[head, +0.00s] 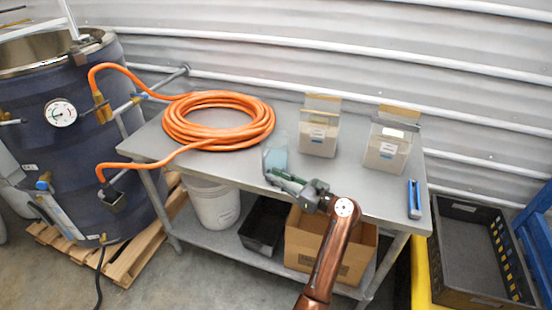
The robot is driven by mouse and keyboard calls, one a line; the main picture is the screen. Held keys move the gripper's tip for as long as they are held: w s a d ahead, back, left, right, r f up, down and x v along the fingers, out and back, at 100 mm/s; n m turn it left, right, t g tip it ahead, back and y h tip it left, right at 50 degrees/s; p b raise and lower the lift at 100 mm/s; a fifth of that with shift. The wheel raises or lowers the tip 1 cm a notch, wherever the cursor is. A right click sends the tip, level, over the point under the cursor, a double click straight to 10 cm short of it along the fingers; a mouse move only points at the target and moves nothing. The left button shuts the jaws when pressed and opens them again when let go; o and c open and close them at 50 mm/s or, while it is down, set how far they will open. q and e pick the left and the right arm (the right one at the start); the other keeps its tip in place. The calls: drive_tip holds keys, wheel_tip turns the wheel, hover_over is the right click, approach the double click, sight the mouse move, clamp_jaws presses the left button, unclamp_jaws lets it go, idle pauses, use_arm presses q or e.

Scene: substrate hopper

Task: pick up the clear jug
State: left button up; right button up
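The clear jug (278,152) stands on the metal table, near its middle, just right of the coiled orange hose. It is see-through, with a pale blue tint low down.
The orange hose (219,121) lies coiled on the table (350,190). Two tan-filled clear containers (319,138) (388,150) stand to the right, with a blue tool (414,198) near the right edge. A cardboard box (300,252) and white bucket (214,207) sit below.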

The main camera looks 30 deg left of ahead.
sight(264, 172)
use_arm(q)
drive_tip(key=a, duration=0.4)
drive_tip(key=shift+w+a+f+b, duration=0.1)
drive_tip(key=shift+a+f+b, duration=0.2)
drive_tip(key=shift+a, duration=0.1)
drive_tip(key=shift+w+a, duration=0.1)
drive_tip(key=shift+a, duration=0.2)
use_arm(e)
drive_tip(key=shift+w+a+r, duration=0.15)
drive_tip(key=shift+w+r, duration=0.05)
drive_tip(key=shift+w, duration=0.85)
use_arm(q)
drive_tip(key=shift+d, duration=0.1)
drive_tip(key=shift+c, duration=0.5)
clamp_jaws()
drive_tip(key=shift+r, duration=0.1)
